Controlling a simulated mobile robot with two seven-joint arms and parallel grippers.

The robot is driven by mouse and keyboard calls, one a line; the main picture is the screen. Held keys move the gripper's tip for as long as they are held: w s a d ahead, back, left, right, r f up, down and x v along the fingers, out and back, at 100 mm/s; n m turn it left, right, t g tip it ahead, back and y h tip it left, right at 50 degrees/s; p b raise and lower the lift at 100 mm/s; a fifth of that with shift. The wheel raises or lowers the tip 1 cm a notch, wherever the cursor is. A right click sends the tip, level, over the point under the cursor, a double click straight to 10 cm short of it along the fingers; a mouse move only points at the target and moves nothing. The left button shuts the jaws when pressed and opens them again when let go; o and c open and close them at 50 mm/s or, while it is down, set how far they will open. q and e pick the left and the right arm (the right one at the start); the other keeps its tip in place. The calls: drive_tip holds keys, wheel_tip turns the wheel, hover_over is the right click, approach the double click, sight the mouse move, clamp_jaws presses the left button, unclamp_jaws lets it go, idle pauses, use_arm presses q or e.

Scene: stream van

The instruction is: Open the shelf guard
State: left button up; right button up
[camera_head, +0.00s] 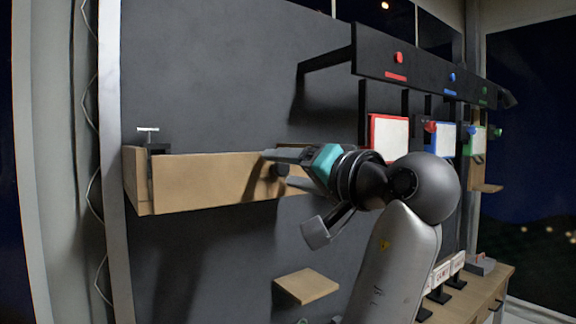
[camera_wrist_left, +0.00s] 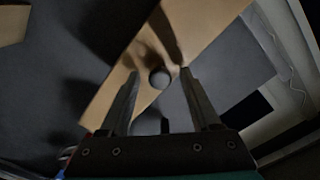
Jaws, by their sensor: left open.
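The shelf guard, a light wooden board (camera_head: 205,182), stands upright along the front of a shelf on the dark wall. In the left wrist view the board (camera_wrist_left: 205,22) runs diagonally. A round dark knob (camera_head: 280,171) sits on the board's face; it also shows in the wrist view (camera_wrist_left: 159,77). A black bracket with a silver T-shaped handle (camera_head: 148,130) is at the board's left end. My left gripper (camera_head: 276,166) is open, its fingers (camera_wrist_left: 160,74) on either side of the knob with gaps visible. Finger contact with the board cannot be told. My right gripper is out of view.
A small wooden ledge (camera_head: 307,286) juts out below the board. A black rail (camera_head: 425,67) with coloured buttons is at upper right, above framed panels (camera_head: 390,136). A wooden counter (camera_head: 490,287) with small signs is at lower right.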

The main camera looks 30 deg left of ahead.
use_arm(q)
clamp_jaws()
idle(0.5)
idle(0.9)
